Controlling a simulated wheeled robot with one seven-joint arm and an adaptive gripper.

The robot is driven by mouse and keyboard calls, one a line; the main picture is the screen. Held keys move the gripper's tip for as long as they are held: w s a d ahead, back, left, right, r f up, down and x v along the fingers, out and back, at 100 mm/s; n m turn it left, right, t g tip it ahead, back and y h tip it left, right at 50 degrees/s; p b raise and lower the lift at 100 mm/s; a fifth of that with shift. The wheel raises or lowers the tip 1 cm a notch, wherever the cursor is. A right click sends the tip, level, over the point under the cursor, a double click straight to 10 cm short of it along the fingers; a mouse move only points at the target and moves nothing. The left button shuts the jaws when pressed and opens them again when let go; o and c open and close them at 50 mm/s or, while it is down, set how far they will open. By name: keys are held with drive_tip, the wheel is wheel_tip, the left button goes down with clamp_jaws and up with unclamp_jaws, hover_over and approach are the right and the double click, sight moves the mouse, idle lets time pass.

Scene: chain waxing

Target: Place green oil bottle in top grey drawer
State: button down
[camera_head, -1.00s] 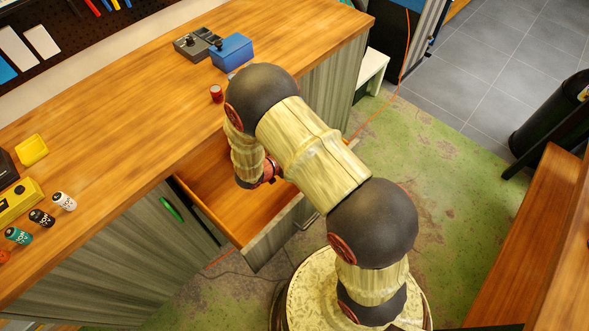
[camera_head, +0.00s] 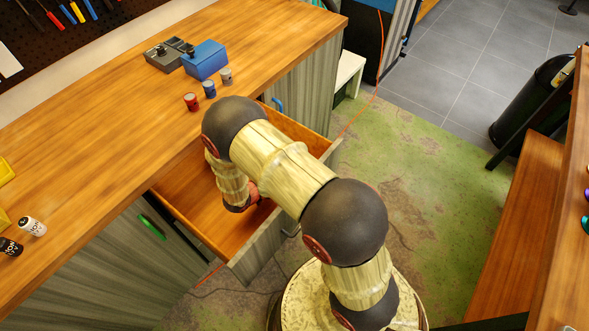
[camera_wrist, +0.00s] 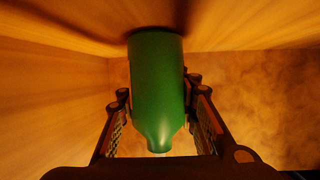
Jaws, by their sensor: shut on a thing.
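The green oil bottle (camera_wrist: 157,85) is held in my gripper (camera_wrist: 157,92) in the wrist view. The jaws are shut on its two sides. Its base end points away from the wrist and is at or very near a wooden surface, with a dark shadow there; whether it touches I cannot tell. The grey-fronted drawer (camera_head: 262,247) is pulled open in the head view, and its wooden interior (camera_wrist: 55,60) surrounds the bottle in the wrist view. In the head view my arm reaches down into the drawer, and it hides the bottle and gripper.
The wooden worktop (camera_head: 100,140) lies behind the drawer. A red can (camera_head: 191,101), a blue can (camera_head: 209,89), a grey can (camera_head: 226,76) and a blue box (camera_head: 205,60) stand on it. A green handle (camera_head: 152,227) marks the cabinet at left.

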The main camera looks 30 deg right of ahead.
drive_tip(key=c, duration=1.3)
unclamp_jaws()
drive_tip(key=shift+f, duration=0.1)
